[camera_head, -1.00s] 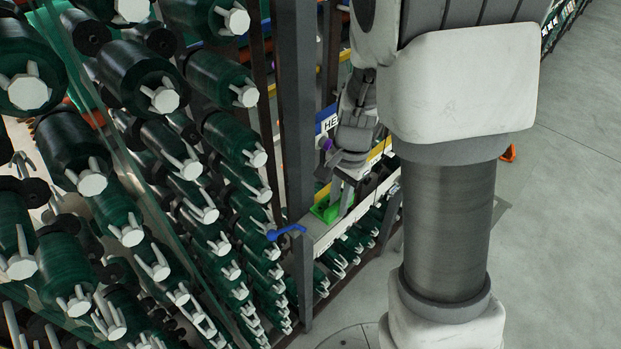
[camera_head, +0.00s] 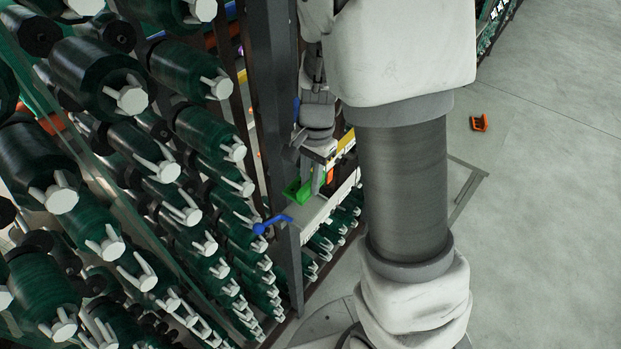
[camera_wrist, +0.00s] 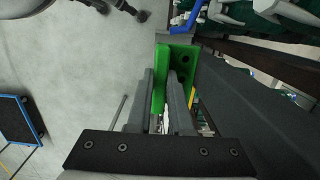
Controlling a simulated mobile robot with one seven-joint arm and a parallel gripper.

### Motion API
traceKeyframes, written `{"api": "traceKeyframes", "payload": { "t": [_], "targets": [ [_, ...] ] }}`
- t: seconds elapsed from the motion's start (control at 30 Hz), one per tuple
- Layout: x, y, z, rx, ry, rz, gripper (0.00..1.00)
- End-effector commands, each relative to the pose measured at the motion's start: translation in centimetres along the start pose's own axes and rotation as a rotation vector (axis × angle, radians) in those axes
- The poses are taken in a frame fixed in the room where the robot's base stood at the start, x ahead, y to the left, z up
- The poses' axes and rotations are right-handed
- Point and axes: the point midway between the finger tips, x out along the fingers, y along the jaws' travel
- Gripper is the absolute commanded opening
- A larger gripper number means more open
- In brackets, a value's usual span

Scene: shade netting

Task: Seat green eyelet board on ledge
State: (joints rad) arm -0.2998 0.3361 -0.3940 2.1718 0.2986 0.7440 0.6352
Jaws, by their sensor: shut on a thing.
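The green eyelet board (camera_head: 297,193) is low on the ledge (camera_head: 316,211), close to the grey upright post. In the wrist view the green board (camera_wrist: 185,62) shows a face with round holes and a raised strip. My gripper (camera_head: 314,184) points down at it. In the wrist view the fingers of my gripper (camera_wrist: 164,85) are shut on that green strip, one finger on each side. The grey end of the ledge (camera_wrist: 175,38) lies just beyond the board. I cannot tell whether the board's underside touches the ledge, and my fingers hide part of it.
A blue lever (camera_head: 271,225) sticks out beside the ledge's near end. The grey post (camera_head: 270,100) stands close to my arm. Racks of dark green rolls (camera_head: 110,80) fill the left.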

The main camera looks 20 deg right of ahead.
Motion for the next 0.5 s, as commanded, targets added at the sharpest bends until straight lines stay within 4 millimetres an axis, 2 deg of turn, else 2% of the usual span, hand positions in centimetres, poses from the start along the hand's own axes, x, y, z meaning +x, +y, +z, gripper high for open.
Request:
{"api": "traceKeyframes", "payload": {
  "t": [0.5],
  "targets": [
    [4.8,0.0,-0.5,0.000,0.000,0.000,0.00]
  ]
}}
